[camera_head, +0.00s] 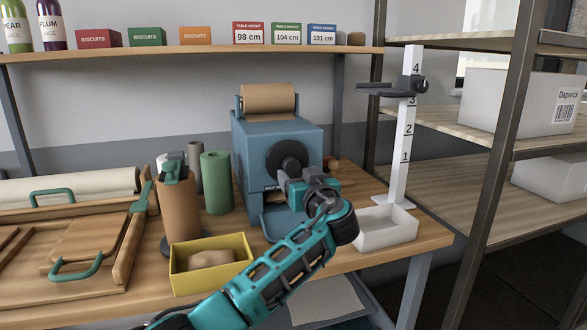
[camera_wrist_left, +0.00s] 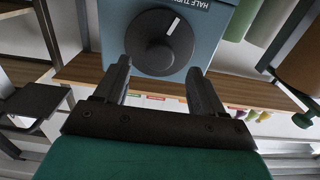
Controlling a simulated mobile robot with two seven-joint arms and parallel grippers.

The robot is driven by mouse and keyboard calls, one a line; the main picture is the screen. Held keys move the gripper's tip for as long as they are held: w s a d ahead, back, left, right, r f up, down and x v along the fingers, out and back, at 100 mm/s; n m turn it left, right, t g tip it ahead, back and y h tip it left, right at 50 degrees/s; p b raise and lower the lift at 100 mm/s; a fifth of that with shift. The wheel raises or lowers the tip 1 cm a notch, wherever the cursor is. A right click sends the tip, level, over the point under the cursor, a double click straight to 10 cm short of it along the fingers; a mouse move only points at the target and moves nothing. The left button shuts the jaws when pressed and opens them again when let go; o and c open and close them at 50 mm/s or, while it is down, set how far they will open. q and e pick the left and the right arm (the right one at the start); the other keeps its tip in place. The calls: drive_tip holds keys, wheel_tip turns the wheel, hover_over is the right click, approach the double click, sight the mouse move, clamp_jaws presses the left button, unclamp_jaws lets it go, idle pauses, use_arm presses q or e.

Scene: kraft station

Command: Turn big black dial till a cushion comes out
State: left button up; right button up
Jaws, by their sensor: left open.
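The big black dial (camera_head: 287,160) is on the front of a blue machine (camera_head: 252,150) with a roll of brown paper (camera_head: 268,98) on top. In the left wrist view the dial (camera_wrist_left: 158,42) fills the upper middle, with a white mark pointing to the upper right. My left gripper (camera_head: 286,184) is in front of the machine, just below the dial. In the wrist view its two fingers (camera_wrist_left: 160,82) are apart and empty, with the dial ahead between and beyond them. The machine's lower opening is partly hidden by my arm. My right gripper is not in view.
A yellow box (camera_head: 190,286) holding a tan lump (camera_head: 211,258) stands at the table's front. A white tray (camera_head: 386,236) and a white height post (camera_head: 404,140) are at the right. Brown (camera_head: 180,215) and green (camera_head: 216,183) rolls stand left of the machine.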

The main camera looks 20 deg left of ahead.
sight(292, 169)
use_arm(q)
drive_tip(key=shift+x, duration=2.5)
drive_tip(key=shift+c, duration=0.4)
drive_tip(key=c, duration=1)
drive_tip(key=shift+o, duration=0.2)
